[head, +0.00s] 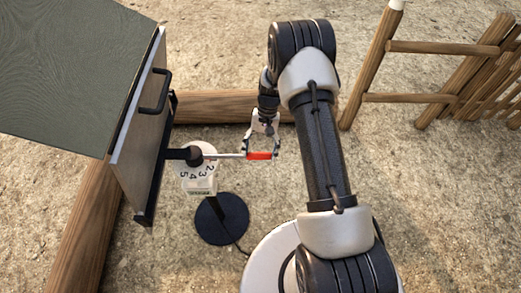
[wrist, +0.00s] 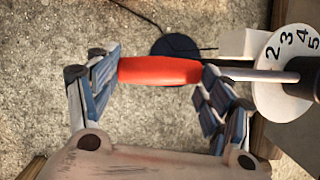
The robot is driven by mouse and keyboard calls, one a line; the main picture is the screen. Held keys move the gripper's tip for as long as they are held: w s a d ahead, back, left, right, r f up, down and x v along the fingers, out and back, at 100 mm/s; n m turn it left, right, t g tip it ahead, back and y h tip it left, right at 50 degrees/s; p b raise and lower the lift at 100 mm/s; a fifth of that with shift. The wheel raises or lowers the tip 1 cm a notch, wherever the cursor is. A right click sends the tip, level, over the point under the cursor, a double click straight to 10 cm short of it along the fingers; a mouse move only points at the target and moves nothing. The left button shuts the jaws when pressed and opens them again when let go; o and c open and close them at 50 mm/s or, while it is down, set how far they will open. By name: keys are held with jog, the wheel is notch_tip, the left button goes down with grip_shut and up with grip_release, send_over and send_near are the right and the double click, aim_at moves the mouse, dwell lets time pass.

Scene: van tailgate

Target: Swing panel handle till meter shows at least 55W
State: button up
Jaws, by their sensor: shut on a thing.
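The panel handle is a thin metal rod with a red grip (head: 259,156), reaching right from a dark hub (head: 194,156). My gripper (head: 262,148) is shut on the red grip, which also shows between its fingers in the wrist view (wrist: 160,71). A white dial (head: 208,150) with black numbers sits at the hub; 2 to 5 are readable, and it also shows in the wrist view (wrist: 285,70).
A large grey-green panel (head: 75,70) and a pale board with a black pull (head: 154,92) fill the left. A black round base (head: 222,219) with a cable stands on the ground. Wooden beams (head: 215,106) lie behind, and a wooden fence (head: 440,75) stands right.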

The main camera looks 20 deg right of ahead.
jog(key=shift+s+f, duration=0.15)
jog(key=shift+f, duration=0.15)
jog(key=o, duration=1.5)
jog(key=shift+r, duration=0.1)
jog(key=shift+w, duration=0.2)
jog(key=v, duration=1.2)
jog(key=shift+a+r, duration=0.1)
jog(key=shift+r, duration=0.05)
